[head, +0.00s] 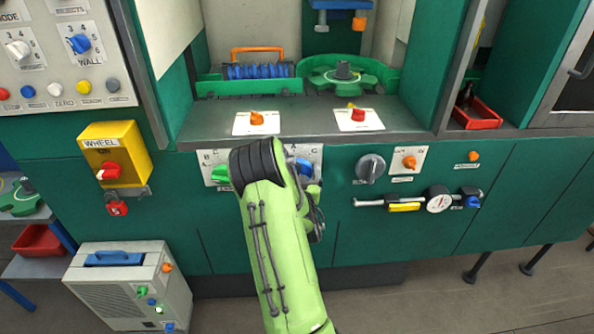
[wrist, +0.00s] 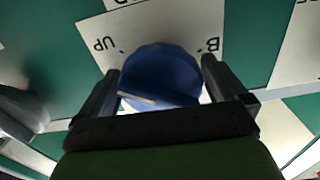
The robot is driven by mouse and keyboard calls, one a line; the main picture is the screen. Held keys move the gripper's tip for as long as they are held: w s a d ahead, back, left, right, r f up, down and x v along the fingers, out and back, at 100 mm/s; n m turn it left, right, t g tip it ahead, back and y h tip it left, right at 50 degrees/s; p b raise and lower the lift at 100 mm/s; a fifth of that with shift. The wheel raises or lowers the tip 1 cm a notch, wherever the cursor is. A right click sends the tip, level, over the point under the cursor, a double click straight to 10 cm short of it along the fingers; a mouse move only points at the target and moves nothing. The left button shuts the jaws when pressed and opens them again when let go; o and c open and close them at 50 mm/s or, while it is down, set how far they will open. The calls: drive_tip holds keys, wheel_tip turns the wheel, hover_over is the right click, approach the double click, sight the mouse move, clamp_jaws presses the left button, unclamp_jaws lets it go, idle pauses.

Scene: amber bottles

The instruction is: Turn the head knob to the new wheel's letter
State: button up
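A round blue knob (wrist: 160,78) with a pale pointer bar fills the space between the two fingers of my gripper (wrist: 161,80) in the wrist view. The bar slants across its lower left side. Its white plate (wrist: 135,28) reads UP on the left and B on the right, both upside down. I cannot tell whether the fingers press on the knob or only flank it. In the head view the blue knob (head: 305,168) shows at the right of my arm's end, with A and C printed above. My arm hides the fingers there. The new wheel's letter is not readable.
A green knob (head: 220,173) sits just left of my arm, and a dark grey knob (head: 370,168) to the right. A gauge on a bar (head: 439,199) juts out further right.

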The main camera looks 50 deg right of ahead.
drive_tip(key=c, duration=0.6)
drive_tip(key=shift+n, duration=0.4)
drive_tip(key=n+b, duration=0.1)
drive_tip(key=n, duration=0.4)
drive_tip(key=shift+d+n, duration=0.1)
drive_tip(key=shift+n, duration=0.2)
drive_tip(key=n+b, duration=0.1)
drive_tip(key=n, duration=0.5)
drive_tip(key=shift+s, duration=0.1)
drive_tip(key=n, duration=0.4)
drive_tip(key=shift+d+r, duration=0.1)
drive_tip(key=shift+r, duration=0.05)
drive_tip(key=n, duration=0.3)
drive_tip(key=shift+n, duration=0.3)
drive_tip(key=n, duration=0.6)
drive_tip(key=shift+r+b, duration=0.2)
drive_tip(key=shift+b, duration=0.15)
drive_tip(key=shift+n, duration=0.4)
